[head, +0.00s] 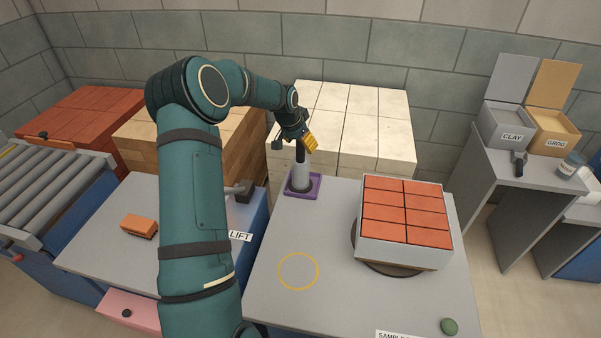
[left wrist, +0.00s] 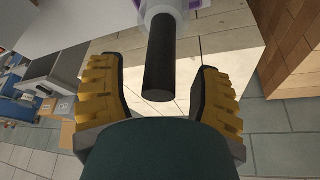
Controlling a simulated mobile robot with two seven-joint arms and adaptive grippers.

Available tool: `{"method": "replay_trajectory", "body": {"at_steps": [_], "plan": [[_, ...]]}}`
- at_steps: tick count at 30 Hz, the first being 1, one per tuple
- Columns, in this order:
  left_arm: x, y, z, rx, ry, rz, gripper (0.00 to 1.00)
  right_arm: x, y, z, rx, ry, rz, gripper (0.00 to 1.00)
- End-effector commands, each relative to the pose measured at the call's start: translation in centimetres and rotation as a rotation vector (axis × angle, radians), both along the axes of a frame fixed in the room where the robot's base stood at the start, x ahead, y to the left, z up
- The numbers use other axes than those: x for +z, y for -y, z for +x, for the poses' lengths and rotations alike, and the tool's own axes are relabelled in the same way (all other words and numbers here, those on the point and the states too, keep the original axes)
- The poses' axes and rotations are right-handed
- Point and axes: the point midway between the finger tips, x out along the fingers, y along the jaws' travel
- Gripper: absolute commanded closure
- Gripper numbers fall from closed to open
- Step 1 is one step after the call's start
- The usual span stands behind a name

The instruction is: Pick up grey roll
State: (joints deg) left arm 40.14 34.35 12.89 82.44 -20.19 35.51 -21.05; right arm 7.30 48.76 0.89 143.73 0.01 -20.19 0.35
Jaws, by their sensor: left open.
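The grey roll (head: 300,178) stands upright on a small purple tray (head: 316,190) at the back left of the grey table, its dark handle pointing up. In the left wrist view the dark handle (left wrist: 158,65) shows between my fingers, with the pale roll body (left wrist: 180,8) at the top edge. My left gripper (head: 300,143) is at the handle, above the roll body. In the left wrist view the yellow-padded fingers (left wrist: 158,75) are open, with a gap on both sides of the handle. My right gripper is not in view.
A stack of cream blocks (head: 360,120) stands close behind the roll. A box of red bricks (head: 403,225) sits on a round base at the table's right. A yellow ring (head: 298,271) marks clear tabletop.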

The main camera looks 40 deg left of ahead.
Motion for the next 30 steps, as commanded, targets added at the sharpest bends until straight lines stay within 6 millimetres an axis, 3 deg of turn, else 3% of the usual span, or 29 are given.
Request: {"method": "replay_trajectory", "body": {"at_steps": [4, 13, 18, 19, 30], "plan": [[-1.49, 0.02, 0.62, -0.001, -0.001, 0.000, 0.35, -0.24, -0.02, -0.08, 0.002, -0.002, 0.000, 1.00], [-1.64, 0.02, 0.73, -0.001, 0.000, 0.001, 0.37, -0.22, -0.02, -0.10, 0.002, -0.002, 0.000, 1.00], [-1.64, 0.02, 0.72, -0.001, 0.000, 0.001, 0.97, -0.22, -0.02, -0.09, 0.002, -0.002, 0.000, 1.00], [-1.64, 0.02, 0.72, -0.001, 0.000, 0.001, 1.00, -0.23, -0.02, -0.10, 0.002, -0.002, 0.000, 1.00], [-1.65, 0.01, 0.68, 0.000, -0.001, 0.000, 1.00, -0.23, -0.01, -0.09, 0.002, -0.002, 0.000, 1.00]]}}
